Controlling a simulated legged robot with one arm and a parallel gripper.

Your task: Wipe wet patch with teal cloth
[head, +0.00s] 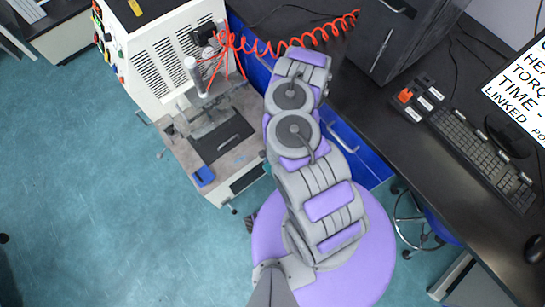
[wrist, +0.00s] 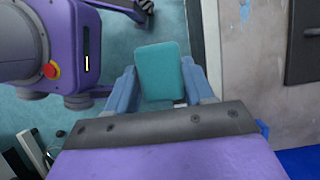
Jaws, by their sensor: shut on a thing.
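The teal cloth (wrist: 163,68) shows as a folded, block-like pad in the middle of the wrist view. My gripper (wrist: 161,84) has its blue fingers on both sides of it and is shut on it. The cloth is held over the floor, beside the edge of the machine's worktop. I cannot make out a wet patch for certain in either view.
The white machine (head: 155,60) has a grey worktop (head: 232,157) bearing a dark plate (head: 221,136) and a blue item (head: 203,176). An orange coiled hose (head: 290,42) hangs behind. A black bench (head: 455,165) with a keyboard (head: 480,152) stands right. Floor is clear at left.

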